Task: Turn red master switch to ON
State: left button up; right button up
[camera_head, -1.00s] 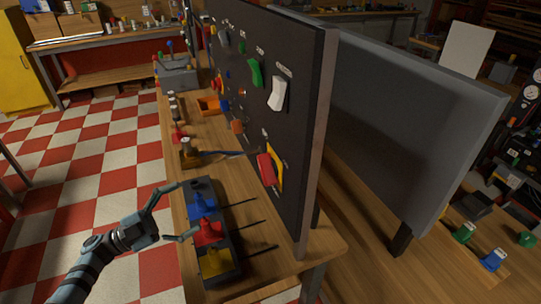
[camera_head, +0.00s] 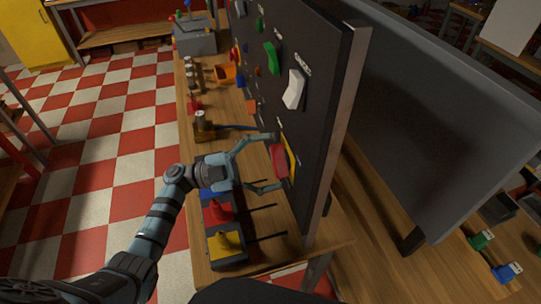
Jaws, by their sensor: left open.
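The red master switch (camera_head: 279,160) is a red handle on a yellow plate (camera_head: 290,155), low on the near end of the dark upright panel (camera_head: 310,100). My left gripper (camera_head: 278,162) is open, with one finger above and one below the red handle. I cannot tell whether either finger touches it. The panel's lettering near the switch is too small to read. My right gripper is not in view.
Below my left gripper, a rack with red (camera_head: 219,211) and yellow (camera_head: 226,240) pieces stands on the wooden bench. A white rocker (camera_head: 293,89) and a green rocker (camera_head: 271,58) sit higher on the panel. A grey panel (camera_head: 430,120) stands to the right.

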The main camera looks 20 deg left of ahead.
pick_arm(q)
jog(key=shift+s+d+r, duration=0.1)
jog(key=shift+s, duration=0.1)
jog(key=c, duration=1.1)
jog(key=shift+w, duration=0.1)
jog(key=shift+c, duration=0.2)
jog(key=shift+m, duration=0.3)
jog(key=shift+r+m+g+y+b, duration=0.1)
jog(key=shift+m+g+y+b, duration=0.2)
jog(key=shift+m+y+b, duration=1.7)
jog(key=shift+r+m+g+y+b, duration=0.1)
jog(key=shift+m+g+b, duration=0.4)
jog(key=shift+m, duration=3.05)
jog(key=shift+r+m+g+y+b, duration=0.1)
jog(key=shift+m+y+b, duration=1.2)
jog(key=shift+m, duration=1.45)
jog(key=shift+h, duration=0.3)
